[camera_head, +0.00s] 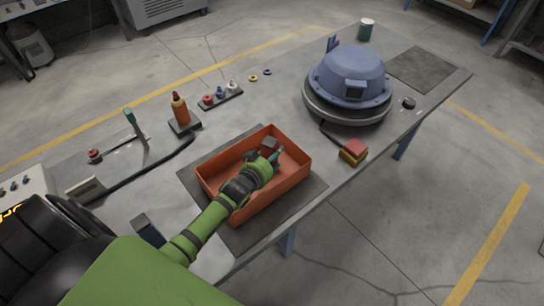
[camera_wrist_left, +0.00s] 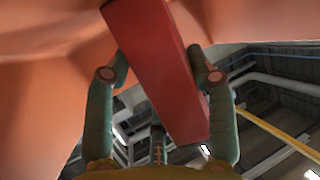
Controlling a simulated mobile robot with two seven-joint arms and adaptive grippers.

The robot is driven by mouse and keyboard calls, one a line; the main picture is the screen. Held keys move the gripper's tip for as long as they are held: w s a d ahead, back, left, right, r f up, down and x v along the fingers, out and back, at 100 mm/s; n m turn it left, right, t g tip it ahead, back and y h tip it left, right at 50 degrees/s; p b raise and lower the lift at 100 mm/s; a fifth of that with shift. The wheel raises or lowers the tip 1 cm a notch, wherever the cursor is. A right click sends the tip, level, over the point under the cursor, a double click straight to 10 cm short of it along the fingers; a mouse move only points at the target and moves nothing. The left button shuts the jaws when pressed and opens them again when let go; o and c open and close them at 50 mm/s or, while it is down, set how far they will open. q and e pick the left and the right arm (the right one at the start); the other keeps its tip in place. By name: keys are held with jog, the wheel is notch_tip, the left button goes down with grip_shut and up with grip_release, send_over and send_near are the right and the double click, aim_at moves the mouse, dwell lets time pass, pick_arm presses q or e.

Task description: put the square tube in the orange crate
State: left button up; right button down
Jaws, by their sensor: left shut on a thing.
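The orange crate (camera_head: 297,177) stands on a dark mat on the table. My left arm reaches in from the lower left, and my left gripper (camera_head: 272,156) is inside the crate's outline, near its far wall. A red square tube (camera_wrist_left: 160,65) is between the two fingers of my left gripper (camera_wrist_left: 162,75) in the left wrist view, with orange crate walls (camera_wrist_left: 50,100) around it. In the head view a dark reddish end of the tube (camera_head: 268,144) shows at the fingertips. I cannot tell whether it touches the crate floor. My right gripper is not in view.
A blue domed hood (camera_head: 352,75) stands at the back right. A red and yellow block (camera_head: 353,151) lies right of the crate. Bare table lies between crate and rack.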

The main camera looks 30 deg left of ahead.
pick_arm(q)
jog(key=o, duration=1)
jog(key=shift+f, duration=0.2)
jog(key=o, duration=0.4)
jog(key=shift+o, duration=0.2)
jog(key=shift+r, duration=0.1)
jog(key=shift+r, duration=0.1)
jog(key=v, duration=0.6)
jog(key=shift+s+b, duration=0.1)
jog(key=shift+b, duration=0.2)
jog(key=shift+s+r, duration=0.35)
jog(key=shift+s, duration=0.25)
